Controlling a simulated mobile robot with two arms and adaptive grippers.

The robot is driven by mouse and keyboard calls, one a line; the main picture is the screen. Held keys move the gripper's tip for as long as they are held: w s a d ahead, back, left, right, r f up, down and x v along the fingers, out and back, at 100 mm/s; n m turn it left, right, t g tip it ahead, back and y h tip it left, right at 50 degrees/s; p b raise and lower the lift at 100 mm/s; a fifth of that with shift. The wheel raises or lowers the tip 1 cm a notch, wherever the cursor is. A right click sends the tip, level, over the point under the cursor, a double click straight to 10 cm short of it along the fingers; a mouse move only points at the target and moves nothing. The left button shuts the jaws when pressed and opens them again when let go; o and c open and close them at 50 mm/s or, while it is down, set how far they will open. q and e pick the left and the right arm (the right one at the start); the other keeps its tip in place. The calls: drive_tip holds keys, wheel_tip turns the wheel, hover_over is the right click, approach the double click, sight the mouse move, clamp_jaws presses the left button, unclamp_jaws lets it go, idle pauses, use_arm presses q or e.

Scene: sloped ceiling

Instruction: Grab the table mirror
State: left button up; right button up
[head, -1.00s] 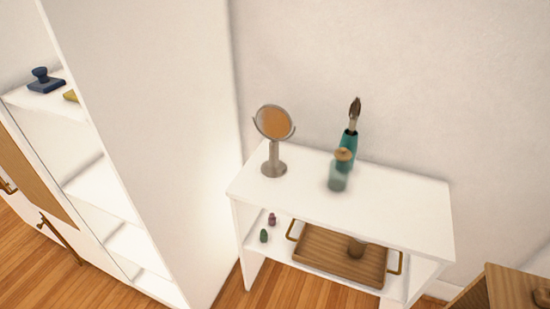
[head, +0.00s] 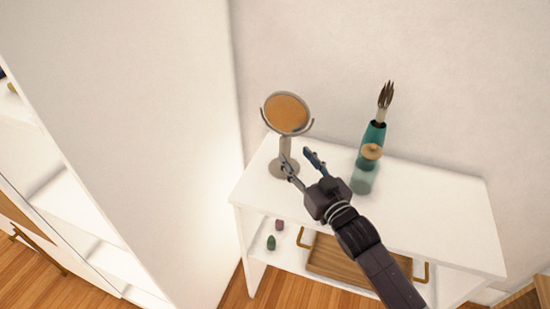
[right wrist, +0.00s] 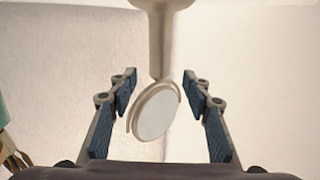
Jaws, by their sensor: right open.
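The table mirror (head: 286,114) stands upright on the left end of the white table's top. It has a round face in a silver frame, a thin stem and a round base. My right gripper (head: 301,160) is open, its fingers pointing at the mirror's stem and base from the front right. In the right wrist view the mirror (right wrist: 154,112) shows between the two spread fingers (right wrist: 163,103), touching neither as far as I can see. My left gripper is not in view.
A teal vase with a brush (head: 373,135) and a glass bottle with a round stopper (head: 364,180) stand right of the mirror. The lower shelf holds a wooden tray (head: 350,262) and two small items. A tall white cabinet (head: 130,100) rises at left.

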sight(288, 146)
drive_tip(key=shift+w+r, duration=0.15)
drive_tip(key=shift+r+x, duration=0.25)
drive_tip(key=shift+x, duration=0.85)
drive_tip(key=shift+w+a, duration=0.2)
drive_tip(key=shift+w, duration=0.05)
drive_tip(key=x, duration=0.3)
drive_tip(key=shift+w+a+f+p, duration=0.1)
drive_tip(key=shift+w+f+p, duration=0.15)
drive_tip(key=shift+w, duration=0.2)
drive_tip(key=shift+w+a, duration=0.1)
drive_tip(key=shift+w, duration=0.2)
drive_tip(key=shift+c, duration=0.8)
clamp_jaws()
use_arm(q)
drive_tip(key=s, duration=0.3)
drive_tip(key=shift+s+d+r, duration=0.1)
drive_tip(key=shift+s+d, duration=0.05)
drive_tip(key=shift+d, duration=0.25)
